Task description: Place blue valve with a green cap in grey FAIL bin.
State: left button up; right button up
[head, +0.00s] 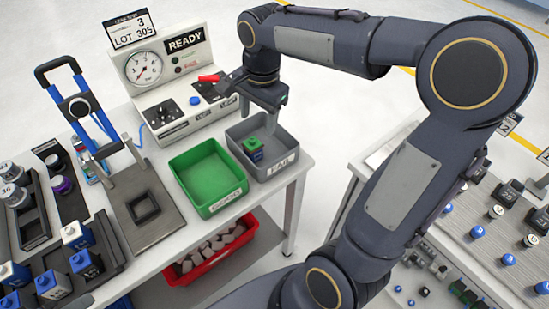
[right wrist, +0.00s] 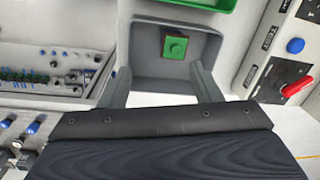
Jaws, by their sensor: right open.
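The blue valve with a green cap (head: 253,148) sits upright inside the grey FAIL bin (head: 283,165). In the right wrist view its green cap (right wrist: 175,47) shows near the far wall of the grey bin (right wrist: 208,50). My right gripper (head: 266,100) is above the back part of the bin, open and empty, its fingers apart from the valve. Both fingers show in the right wrist view (right wrist: 162,88), spread wide. My left gripper is not in view.
A green bin (head: 208,177) stands just left of the grey one. Behind is a test unit with a gauge and READY sign (head: 185,41). A press stand (head: 145,205) and trays of valves are at left. A red crate (head: 222,252) sits below the table.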

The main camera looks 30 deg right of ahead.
jog(key=s+a+f+n+t+y, duration=0.1)
jog(key=s+a+n+t, duration=0.1)
jog(key=s+n, duration=0.4)
jog(key=s+a+f+n+t+y, duration=0.1)
jog(key=s+n, duration=0.5)
jog(key=s, duration=0.6)
jog(key=shift+a+f+n+t+y, duration=0.4)
jog(key=shift+a+t+y, duration=0.25)
jog(key=shift+t, duration=0.25)
jog(key=shift+a, duration=0.1)
